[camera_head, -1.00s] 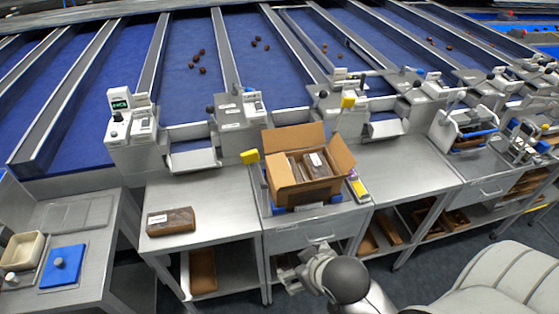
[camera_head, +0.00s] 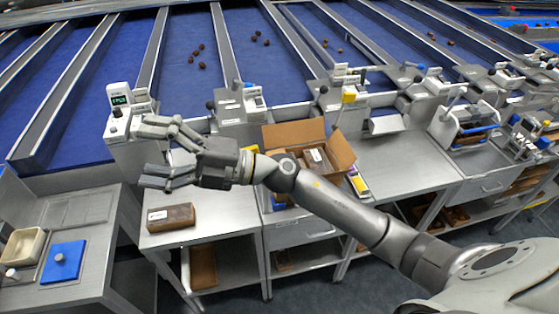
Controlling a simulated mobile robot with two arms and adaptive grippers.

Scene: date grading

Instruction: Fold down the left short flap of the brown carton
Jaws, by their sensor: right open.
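The brown carton (camera_head: 293,134) stands open on the middle bench, with packed trays (camera_head: 317,159) inside. Its back flap and its right flap (camera_head: 341,152) stick up and outward. My right arm passes in front of the carton and hides its front and most of its left side, so I cannot see how the left short flap stands. My right gripper (camera_head: 142,157) is left of the carton, above the left bench, with its fingers spread and empty, pointing left. My left gripper is not in view.
A wrapped date pack (camera_head: 171,217) lies on the left bench, below my right gripper. A grey weighing unit (camera_head: 118,122) stands behind the fingers. A yellow and purple item (camera_head: 358,182) lies right of the carton. The bench farther right (camera_head: 405,165) is clear.

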